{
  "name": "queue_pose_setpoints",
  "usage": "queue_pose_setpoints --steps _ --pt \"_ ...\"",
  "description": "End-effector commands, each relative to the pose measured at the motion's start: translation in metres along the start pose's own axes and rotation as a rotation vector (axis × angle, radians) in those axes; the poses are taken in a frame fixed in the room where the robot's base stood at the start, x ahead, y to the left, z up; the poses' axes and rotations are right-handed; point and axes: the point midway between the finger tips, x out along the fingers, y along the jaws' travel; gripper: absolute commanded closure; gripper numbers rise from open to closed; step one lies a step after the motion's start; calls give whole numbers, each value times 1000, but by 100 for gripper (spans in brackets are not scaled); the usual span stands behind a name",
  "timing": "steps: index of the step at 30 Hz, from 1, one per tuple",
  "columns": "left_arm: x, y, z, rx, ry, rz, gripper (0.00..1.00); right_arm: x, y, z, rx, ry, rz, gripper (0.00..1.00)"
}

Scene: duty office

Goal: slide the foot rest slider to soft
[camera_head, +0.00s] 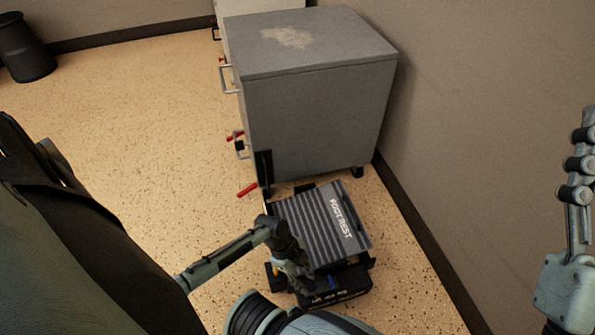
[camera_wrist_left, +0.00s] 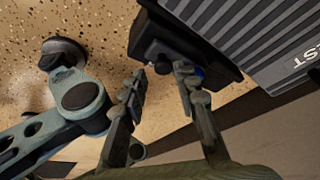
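The foot rest (camera_head: 318,222) is a grey ribbed plate marked "FOOT REST" on a black base (camera_head: 340,292), standing on the floor. A small blue part (camera_head: 332,283) shows on the front of the base; blue also shows behind a finger in the left wrist view (camera_wrist_left: 198,72). I cannot read the setting labels. My left gripper (camera_head: 298,278) is at the front left of the base. In the left wrist view its fingers (camera_wrist_left: 160,88) are apart, with a dark rounded knob (camera_wrist_left: 161,60) showing beyond the gap. My right gripper (camera_head: 580,160) is at the right edge, away from the foot rest.
A grey cabinet (camera_head: 315,120) stands just behind the foot rest. A red object (camera_head: 247,190) lies on the floor to its left. The wall (camera_head: 480,130) is close on the right. A black bin (camera_head: 25,50) stands far left, with open floor (camera_head: 150,120) between.

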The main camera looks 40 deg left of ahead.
Motion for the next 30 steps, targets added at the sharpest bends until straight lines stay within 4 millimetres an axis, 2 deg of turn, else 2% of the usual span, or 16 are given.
queue_pose_setpoints --steps 6,12,18,30 --pt "-49 0 2 4 -5 0 70 0 0 0 0 0 0 43" --pt "-83 0 3 2 -5 0 70 0 0 0 0 0 0 43" --pt "-96 1 2 -1 -3 2 70 0 0 0 0 0 0 43" --pt "-96 1 2 -1 -3 1 70 0 0 0 0 0 0 43"
